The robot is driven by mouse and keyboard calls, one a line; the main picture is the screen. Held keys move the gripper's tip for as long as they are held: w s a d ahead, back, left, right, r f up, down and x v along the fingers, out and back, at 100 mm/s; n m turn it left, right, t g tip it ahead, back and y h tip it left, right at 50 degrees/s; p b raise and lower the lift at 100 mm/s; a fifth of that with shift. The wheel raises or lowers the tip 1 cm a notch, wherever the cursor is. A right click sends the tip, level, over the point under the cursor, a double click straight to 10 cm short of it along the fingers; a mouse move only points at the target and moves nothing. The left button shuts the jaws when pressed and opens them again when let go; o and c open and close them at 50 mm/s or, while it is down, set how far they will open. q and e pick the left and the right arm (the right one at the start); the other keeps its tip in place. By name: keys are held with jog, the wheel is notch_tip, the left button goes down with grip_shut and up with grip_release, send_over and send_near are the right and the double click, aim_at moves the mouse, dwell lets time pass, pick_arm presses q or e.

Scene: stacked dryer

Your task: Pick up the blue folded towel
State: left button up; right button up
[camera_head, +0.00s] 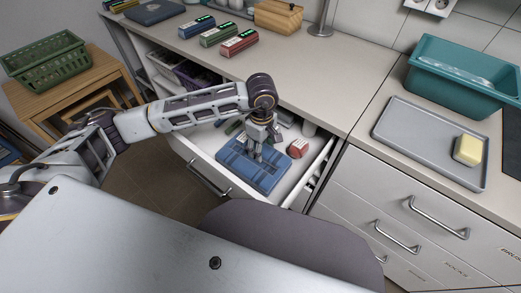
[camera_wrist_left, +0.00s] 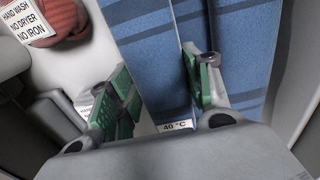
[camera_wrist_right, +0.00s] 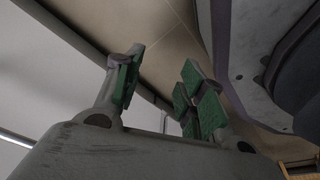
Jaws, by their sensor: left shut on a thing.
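The blue folded towel (camera_head: 236,166) lies in the open drawer, with darker stripes across it. In the left wrist view the towel (camera_wrist_left: 237,50) fills the middle and right, with a small "40 °C" label at its near edge. My left gripper (camera_head: 253,157) points down into the drawer onto the towel. In its wrist view the left fingers (camera_wrist_left: 163,95) are shut on a folded part of the towel, and one finger presses between its layers. My right gripper (camera_wrist_right: 157,90) is open and empty, seen only in the right wrist view.
The drawer also holds a red item (camera_head: 298,148) with a wash label. The drawer front (camera_head: 205,180) and side walls close in around the towel. A grey tray (camera_head: 425,145) with a yellow block stands right.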

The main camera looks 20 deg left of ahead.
pick_arm(q)
notch_tip(320, 180, up, 8)
jog(key=shift+r, duration=0.3)
pick_arm(e)
jog(key=shift+s+d+f, duration=0.3)
jog(key=shift+s+d, duration=0.05)
jog(key=shift+d, duration=0.15)
jog(key=shift+s+d+f, duration=0.25)
jog(key=shift+s+d, duration=0.05)
jog(key=shift+d, duration=0.15)
jog(key=shift+a, duration=0.15)
jog(key=shift+w+a, duration=0.1)
jog(key=shift+a, duration=0.4)
